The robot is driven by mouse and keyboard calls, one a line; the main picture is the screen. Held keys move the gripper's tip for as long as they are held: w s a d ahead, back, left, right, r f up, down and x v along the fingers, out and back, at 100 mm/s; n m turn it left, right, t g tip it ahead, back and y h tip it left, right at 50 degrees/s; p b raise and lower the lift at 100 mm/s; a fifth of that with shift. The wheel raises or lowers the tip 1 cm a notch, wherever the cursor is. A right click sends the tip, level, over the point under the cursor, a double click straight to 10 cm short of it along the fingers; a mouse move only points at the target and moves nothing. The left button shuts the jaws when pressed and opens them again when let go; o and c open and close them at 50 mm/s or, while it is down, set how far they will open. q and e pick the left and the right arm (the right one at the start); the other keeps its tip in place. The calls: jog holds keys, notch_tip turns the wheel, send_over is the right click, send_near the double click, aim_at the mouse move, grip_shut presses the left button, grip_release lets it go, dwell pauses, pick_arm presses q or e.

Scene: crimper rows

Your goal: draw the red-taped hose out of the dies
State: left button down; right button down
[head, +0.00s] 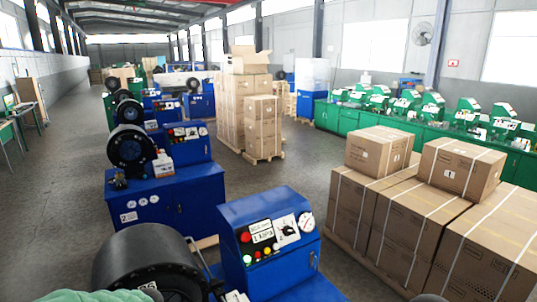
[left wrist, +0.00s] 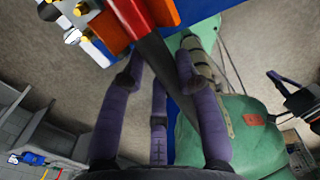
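In the left wrist view a dark hose (left wrist: 158,58) runs down from the top between my left gripper's purple fingers (left wrist: 160,62). A red band (left wrist: 160,12) shows beside its upper end, by a red and blue machine part. The fingers lie close on both sides of the hose. I cannot tell whether they press on it. In the head view the near crimper's round black head (head: 150,262) is at the bottom left, seen from above. Its dies, the hose and my left gripper's fingers are not visible there. My right gripper is not in view.
A blue control box (head: 265,240) with buttons and a gauge stands right of the near crimper head. More blue crimpers (head: 165,195) line up behind. Strapped cartons (head: 410,215) fill the right, and green benches (head: 350,117) stand beyond. Grey floor (head: 60,170) at the left is free.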

pick_arm(q)
jog(key=shift+r+p, duration=0.55)
jog(key=shift+p, duration=0.05)
dwell(0.5)
jog(key=shift+s+d, duration=0.65)
jog(key=shift+s, duration=0.4)
jog(key=shift+s+d, duration=0.65)
jog(key=shift+s, duration=0.4)
jog(key=shift+s+d, duration=0.65)
jog(key=shift+s, duration=0.4)
jog(key=shift+r+p, duration=3.5)
jog(key=shift+p, duration=0.05)
